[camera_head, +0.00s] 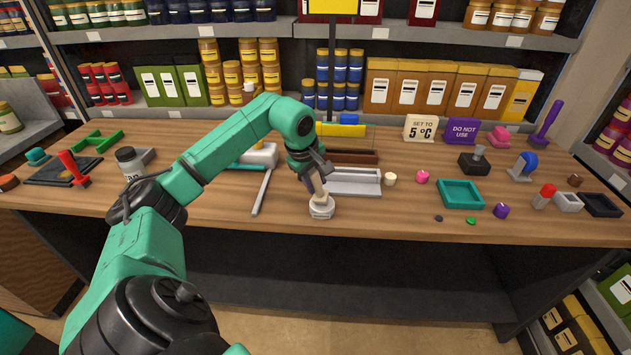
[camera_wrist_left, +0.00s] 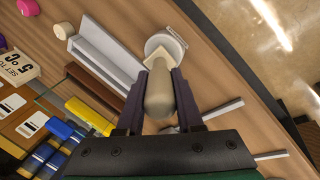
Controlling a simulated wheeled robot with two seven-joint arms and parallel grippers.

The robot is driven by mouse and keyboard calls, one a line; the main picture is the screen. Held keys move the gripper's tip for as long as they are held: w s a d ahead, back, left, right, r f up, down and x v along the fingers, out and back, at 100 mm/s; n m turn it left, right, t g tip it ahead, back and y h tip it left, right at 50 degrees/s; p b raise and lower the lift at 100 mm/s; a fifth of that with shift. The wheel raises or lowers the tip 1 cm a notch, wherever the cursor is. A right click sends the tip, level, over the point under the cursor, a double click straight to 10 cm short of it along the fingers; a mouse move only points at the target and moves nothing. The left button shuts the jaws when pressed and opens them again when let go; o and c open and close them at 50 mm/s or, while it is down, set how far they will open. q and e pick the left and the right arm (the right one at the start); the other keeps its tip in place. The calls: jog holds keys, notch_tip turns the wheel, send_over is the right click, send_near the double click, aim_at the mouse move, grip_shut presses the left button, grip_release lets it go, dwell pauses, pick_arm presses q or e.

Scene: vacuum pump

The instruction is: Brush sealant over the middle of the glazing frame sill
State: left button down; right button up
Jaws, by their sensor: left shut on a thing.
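My left gripper (camera_head: 317,183) is shut on the cream handle of a brush (camera_wrist_left: 159,95). The brush points down, slightly tilted, with its lower end at a small round white pot (camera_head: 321,210). The pot also shows in the left wrist view (camera_wrist_left: 165,44); I cannot tell whether the bristles are inside it or just above it. The light grey channel-shaped piece (camera_head: 353,188), which looks like the glazing frame sill, lies just right of and behind the pot. It also shows in the left wrist view (camera_wrist_left: 108,52). My right gripper is not in view.
A grey bar (camera_head: 262,192) lies left of the pot. A cream cylinder (camera_head: 390,179) and a pink one (camera_head: 422,177) stand right of the sill. A brown bar (camera_head: 352,157) lies behind it. A teal tray (camera_head: 460,195) is further right.

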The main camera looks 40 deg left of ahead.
aim_at(315, 168)
pick_arm(q)
notch_tip(315, 168, up, 7)
jog(key=p, duration=0.6)
dwell(0.7)
jog(key=shift+d+f, duration=0.2)
jog(key=s+d+f+m+g+h+b, duration=0.1)
jog(key=s+d+f+m, duration=0.2)
jog(key=d+m, duration=0.2)
jog(key=s+d+f+m+g+h+b, duration=0.1)
jog(key=s+d+f+m, duration=0.3)
jog(key=d, duration=0.5)
jog(key=s+d+f+m+g+h, duration=0.1)
jog(key=s+d+f+m+h, duration=0.1)
jog(key=s+d+f+m, duration=0.2)
jog(key=d+m, duration=0.3)
jog(key=shift+d+m+b, duration=0.25)
jog(key=shift+m+b, duration=0.05)
jog(key=shift+b, duration=0.1)
